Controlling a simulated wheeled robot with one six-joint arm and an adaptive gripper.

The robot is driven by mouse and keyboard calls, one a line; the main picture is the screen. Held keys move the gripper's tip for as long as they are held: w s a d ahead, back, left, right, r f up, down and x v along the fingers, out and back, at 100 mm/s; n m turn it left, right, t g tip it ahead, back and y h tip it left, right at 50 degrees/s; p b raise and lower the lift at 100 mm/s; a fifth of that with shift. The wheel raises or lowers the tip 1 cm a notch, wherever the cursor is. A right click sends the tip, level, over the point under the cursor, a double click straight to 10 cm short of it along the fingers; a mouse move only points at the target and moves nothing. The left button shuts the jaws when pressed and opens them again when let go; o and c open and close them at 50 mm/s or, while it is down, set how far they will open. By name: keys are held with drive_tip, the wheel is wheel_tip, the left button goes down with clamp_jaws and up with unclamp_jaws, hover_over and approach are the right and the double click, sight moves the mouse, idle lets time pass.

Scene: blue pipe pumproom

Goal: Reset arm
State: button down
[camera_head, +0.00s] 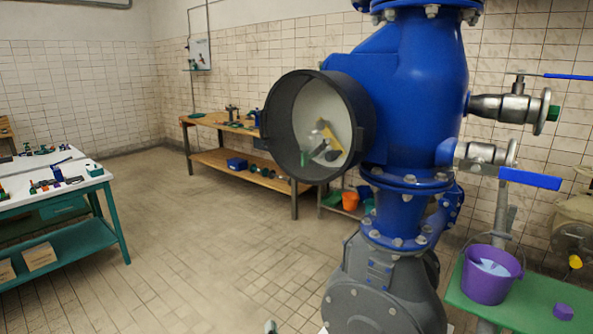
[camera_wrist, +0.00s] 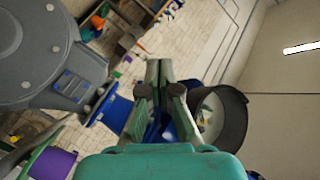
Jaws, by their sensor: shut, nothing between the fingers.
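My gripper (camera_wrist: 159,72) shows in the wrist view with its two greenish fingers together and nothing between them. Behind it in that view are the blue pipe (camera_wrist: 117,110) and the dark round port (camera_wrist: 236,118). The wrist view is strongly tilted. In the head view the gripper cannot be made out clearly; only a small pale tip shows at the bottom edge, and I cannot tell what it is.
The large blue pipe (camera_head: 417,90) with its open round port (camera_head: 274,130) stands right of centre. A purple bucket (camera_head: 488,282) stands on a green table (camera_head: 530,310) at right. A workbench (camera_head: 240,165) stands behind, another table (camera_head: 50,195) at left. The tiled floor between is clear.

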drive_tip(key=s+d+f+n, duration=0.3)
drive_tip(key=s+d+f, duration=0.7)
drive_tip(key=s, duration=0.4)
drive_tip(key=s+d+f+n, duration=0.1)
drive_tip(key=s+d, duration=0.2)
drive_tip(key=s, duration=0.4)
drive_tip(key=s+d+n+g, duration=0.1)
drive_tip(key=s+d, duration=0.3)
drive_tip(key=s, duration=0.2)
drive_tip(key=s+d+f+n, duration=0.1)
drive_tip(key=s+d, duration=0.2)
drive_tip(key=s, duration=0.4)
drive_tip(key=s+d+r+h, duration=0.1)
drive_tip(key=s+d+r, duration=0.1)
drive_tip(key=s+r, duration=0.3)
drive_tip(key=s+d+r+n+h, duration=0.1)
drive_tip(key=s+r, duration=0.5)
drive_tip(key=s, duration=0.7)
drive_tip(key=shift+s+d+r+n+h, duration=0.2)
drive_tip(key=shift+s+d+n+h, duration=0.15)
drive_tip(key=shift+d, duration=0.55)
